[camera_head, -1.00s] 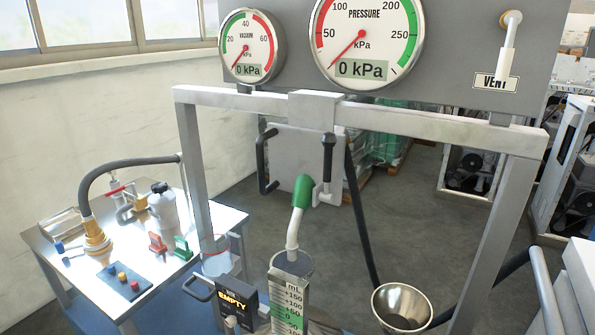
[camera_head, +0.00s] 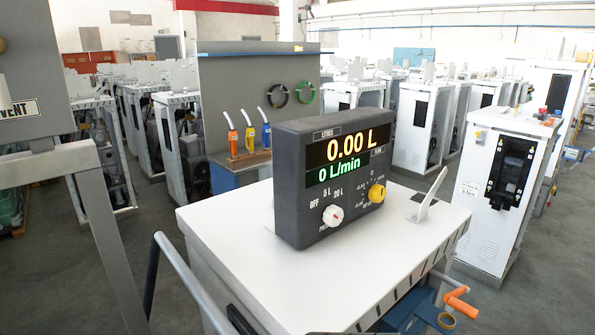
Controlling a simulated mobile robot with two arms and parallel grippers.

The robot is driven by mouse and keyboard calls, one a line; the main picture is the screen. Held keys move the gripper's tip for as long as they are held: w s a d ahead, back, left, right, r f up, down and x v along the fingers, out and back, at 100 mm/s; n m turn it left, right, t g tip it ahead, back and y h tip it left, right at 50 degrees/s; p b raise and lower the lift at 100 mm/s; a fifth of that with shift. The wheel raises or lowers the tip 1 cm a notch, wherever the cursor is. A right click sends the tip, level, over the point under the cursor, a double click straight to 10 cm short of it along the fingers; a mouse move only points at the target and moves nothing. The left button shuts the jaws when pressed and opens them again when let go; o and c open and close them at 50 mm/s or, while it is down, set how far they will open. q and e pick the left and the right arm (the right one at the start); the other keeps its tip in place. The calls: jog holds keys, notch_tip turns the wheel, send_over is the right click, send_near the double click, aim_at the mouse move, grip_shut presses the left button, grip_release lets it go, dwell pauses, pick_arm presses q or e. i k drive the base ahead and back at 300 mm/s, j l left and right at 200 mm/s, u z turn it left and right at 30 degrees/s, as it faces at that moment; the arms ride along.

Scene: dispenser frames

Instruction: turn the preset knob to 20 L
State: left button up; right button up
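The preset knob (camera_head: 333,215) is a white round knob low on the front of a dark dispenser display box (camera_head: 292,190). The labels OFF, 5 L and 20 L stand around it. It seems to point up and left, but it is too small to tell which label it is set to. The display reads 0.00 L above 0 L/min. A yellow knob (camera_head: 377,193) sits to the right of the preset knob on the same face. Neither of my grippers is in view.
The box stands on a white cabinet top (camera_head: 240,215), mostly clear around it. A grey rail (camera_head: 190,280) runs along the left. An orange handle (camera_head: 460,302) sits at lower right. A grey frame (camera_head: 95,190) stands at far left. More white cabinets fill the background.

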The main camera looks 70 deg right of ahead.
aim_at(333, 214)
jog(key=z, duration=2.55)
jog(key=l+u, duration=0.3)
jog(key=l, duration=0.7)
jog(key=l+u, duration=0.25)
jog(key=l, duration=0.75)
jog(key=k, duration=0.05)
